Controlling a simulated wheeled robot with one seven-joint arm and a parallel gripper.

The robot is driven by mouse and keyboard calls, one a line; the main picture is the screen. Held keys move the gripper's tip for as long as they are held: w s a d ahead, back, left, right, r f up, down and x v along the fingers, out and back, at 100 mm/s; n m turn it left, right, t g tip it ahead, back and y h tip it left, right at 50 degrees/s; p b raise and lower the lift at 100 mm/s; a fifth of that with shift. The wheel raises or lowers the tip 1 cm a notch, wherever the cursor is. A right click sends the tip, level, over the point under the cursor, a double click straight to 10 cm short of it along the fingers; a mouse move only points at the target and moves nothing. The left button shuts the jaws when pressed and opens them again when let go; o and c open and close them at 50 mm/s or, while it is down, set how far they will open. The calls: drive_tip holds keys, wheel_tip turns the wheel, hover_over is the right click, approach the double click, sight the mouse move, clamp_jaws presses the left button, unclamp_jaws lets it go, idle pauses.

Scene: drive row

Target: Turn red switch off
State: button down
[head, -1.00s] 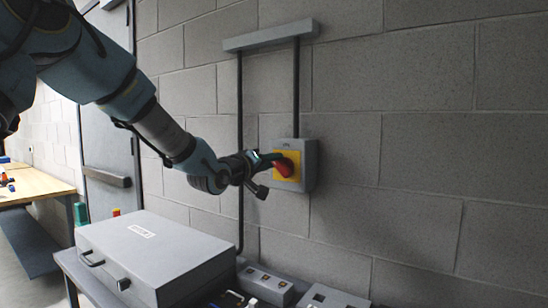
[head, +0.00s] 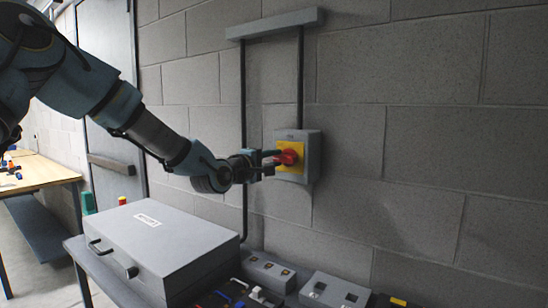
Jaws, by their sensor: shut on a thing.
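The red switch (head: 288,158) is a red rotary knob on a yellow plate (head: 292,144), set in a grey box (head: 312,155) on the block wall. My gripper (head: 271,163) reaches it from the left. Its fingers are shut on the red knob, one above and one below as seen here. The fingers and arm cover part of the knob's left side, so its exact angle is hard to tell.
A grey case (head: 160,250) lies on a table below my arm. Several small grey switch boxes (head: 330,292) and loose parts stand to its right. A wooden bench (head: 38,173) is at the far left by a grey door (head: 108,120). The wall right of the switch is clear.

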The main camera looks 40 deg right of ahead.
idle(0.5)
drive_tip(key=c, duration=0.7)
unclamp_jaws()
drive_tip(key=b+v, duration=0.2)
drive_tip(key=v, duration=0.8)
drive_tip(key=shift+a+b, duration=0.4)
drive_tip(key=w+a+f+m+t+y, duration=0.1)
drive_tip(key=w+a+f+y, duration=0.25)
drive_tip(key=a+f, duration=0.35)
drive_tip(key=w+a+f+y, duration=0.3)
drive_tip(key=a+f+y, duration=0.15)
drive_tip(key=a, duration=0.45)
drive_tip(key=w+a+f+m+t+y, duration=0.1)
drive_tip(key=w+a+f+y, duration=0.25)
drive_tip(key=a+f, duration=0.4)
drive_tip(key=s+a+f+g+y, duration=0.1)
drive_tip(key=s+a+y, duration=0.1)
drive_tip(key=s+a, duration=0.2)
drive_tip(key=s+a+f+m+g+y, duration=0.1)
drive_tip(key=s+a, duration=0.3)
drive_tip(key=a, duration=0.7)
drive_tip(key=s+a+f+m+g+y, duration=0.1)
drive_tip(key=s+a+g+y, duration=0.1)
drive_tip(key=a, duration=0.6)
drive_tip(key=shift+s+a+f+g+y, duration=0.1)
drive_tip(key=shift+s+f+g+y, duration=0.15)
drive_tip(key=shift+s, duration=0.3)
drive_tip(key=shift+s+a+f+g+y, duration=0.15)
drive_tip(key=shift+s+g, duration=0.1)
drive_tip(key=shift+s, duration=0.25)
